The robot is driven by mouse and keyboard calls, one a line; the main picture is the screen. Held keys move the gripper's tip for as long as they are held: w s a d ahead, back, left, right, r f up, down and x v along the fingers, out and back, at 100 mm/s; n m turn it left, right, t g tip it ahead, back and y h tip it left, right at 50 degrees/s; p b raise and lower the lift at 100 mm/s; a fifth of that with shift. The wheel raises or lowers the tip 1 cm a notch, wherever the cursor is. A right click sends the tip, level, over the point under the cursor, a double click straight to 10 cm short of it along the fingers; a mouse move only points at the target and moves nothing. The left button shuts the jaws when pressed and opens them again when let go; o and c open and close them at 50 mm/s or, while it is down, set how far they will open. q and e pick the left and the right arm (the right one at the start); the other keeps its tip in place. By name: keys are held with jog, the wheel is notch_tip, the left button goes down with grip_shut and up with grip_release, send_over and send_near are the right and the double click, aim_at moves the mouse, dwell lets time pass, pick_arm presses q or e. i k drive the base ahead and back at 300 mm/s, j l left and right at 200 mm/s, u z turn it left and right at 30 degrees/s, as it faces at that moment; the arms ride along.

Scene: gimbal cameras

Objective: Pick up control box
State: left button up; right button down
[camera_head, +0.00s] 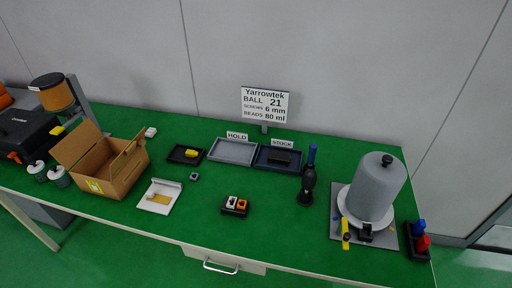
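What looks like the control box (235,206) is a small black box near the front middle of the green table. It has a white block and an orange block on top, each with a dark spot. It rests on the table with free surface around it. Neither of my grippers is in view.
The green table (275,210) has a drawer handle at its front. An open cardboard box (113,172) stands left, and a white tray (160,196) lies beside it. The HOLD tray (233,160) and STOCK tray (263,163) are behind. A black bottle (307,186) and grey cylinder (374,188) stand right.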

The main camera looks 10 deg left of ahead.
aim_at(232, 206)
jog(key=l+u, duration=0.15)
jog(key=l, duration=0.35)
jog(key=l+u, duration=0.2)
jog(key=l, duration=0.3)
jog(key=k+l+u, duration=0.15)
jog(key=l, duration=0.35)
jog(key=k+l+u, duration=0.2)
jog(key=l, duration=0.3)
jog(key=l+u, duration=0.15)
jog(key=l, duration=0.35)
